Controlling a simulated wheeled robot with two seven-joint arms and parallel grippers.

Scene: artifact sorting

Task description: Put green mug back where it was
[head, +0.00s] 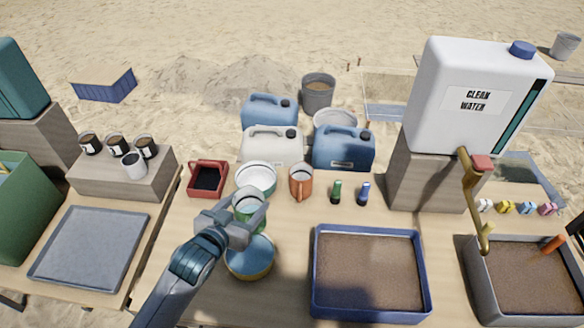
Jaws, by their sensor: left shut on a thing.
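The green mug (247,211) is in the middle left of the head view, above the work table. My left gripper (243,222) is shut on it, and the gripper hides part of the mug. The mug is just in front of a white bowl with a green rim (256,179) and behind a blue round bowl (249,268). I cannot tell whether the mug touches the table. An orange mug (301,184) stands to its right. My right gripper is not in view.
A red square tray (208,191) lies at the back left. A blue-rimmed sand tray (316,290) is to the right. Green (336,193) and blue (363,194) small bottles stand behind it. Several cups stand on a wooden block (100,183). A brass tap (470,200) rises at the right.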

